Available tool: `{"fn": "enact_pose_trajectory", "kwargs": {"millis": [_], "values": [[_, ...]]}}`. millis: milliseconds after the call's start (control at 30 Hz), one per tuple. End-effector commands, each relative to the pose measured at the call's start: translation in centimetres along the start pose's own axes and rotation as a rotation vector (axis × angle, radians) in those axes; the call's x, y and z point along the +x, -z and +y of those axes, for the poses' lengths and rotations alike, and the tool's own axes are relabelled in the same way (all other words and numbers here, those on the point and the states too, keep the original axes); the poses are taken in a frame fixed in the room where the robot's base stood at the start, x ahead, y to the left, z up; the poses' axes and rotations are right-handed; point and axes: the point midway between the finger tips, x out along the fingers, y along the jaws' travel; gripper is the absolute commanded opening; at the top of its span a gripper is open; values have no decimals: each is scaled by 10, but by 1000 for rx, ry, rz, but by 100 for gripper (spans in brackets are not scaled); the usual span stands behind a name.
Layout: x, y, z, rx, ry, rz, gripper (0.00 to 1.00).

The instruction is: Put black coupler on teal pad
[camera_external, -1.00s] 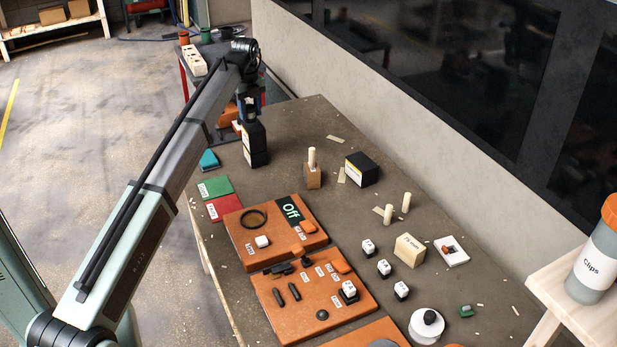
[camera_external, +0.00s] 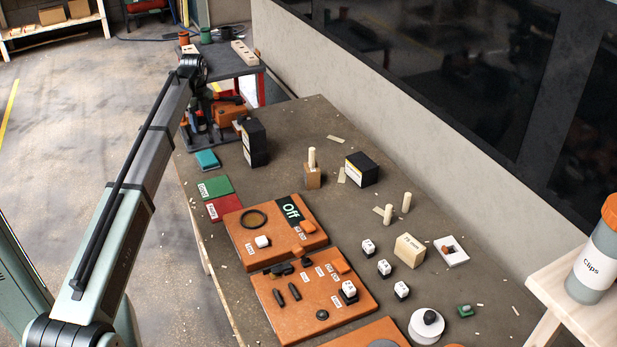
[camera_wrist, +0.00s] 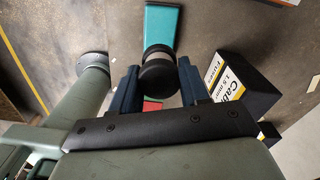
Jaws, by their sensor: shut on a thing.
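My gripper (camera_wrist: 160,85), with two blue fingers, is shut on the black coupler (camera_wrist: 159,76), a short dark cylinder with a pale band. The teal pad (camera_wrist: 163,24) lies beyond the coupler in the wrist view, and the coupler overlaps its near end in the picture. In the external view the teal pad (camera_external: 206,160) lies flat and bare near the table's far left edge. My gripper hangs above and behind it there, dark against the clutter, and I cannot make out the coupler.
A tall black cable box (camera_external: 255,143) stands right of the teal pad and close to the right finger in the wrist view (camera_wrist: 245,85). Green (camera_external: 215,187) and red (camera_external: 222,207) pads lie nearer. An orange device (camera_external: 230,110) sits behind.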

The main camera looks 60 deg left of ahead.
Motion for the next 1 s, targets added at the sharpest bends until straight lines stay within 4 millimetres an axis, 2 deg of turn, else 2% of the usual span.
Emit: {"fn": "enact_pose_trajectory", "kwargs": {"millis": [400,567,833,1000], "values": [[57,1,0,0,-1,1,16],[67,0,0,0,0,0,16],[97,0,0,0,0,0,16],[100,0,0,0,1,-1,16]]}}
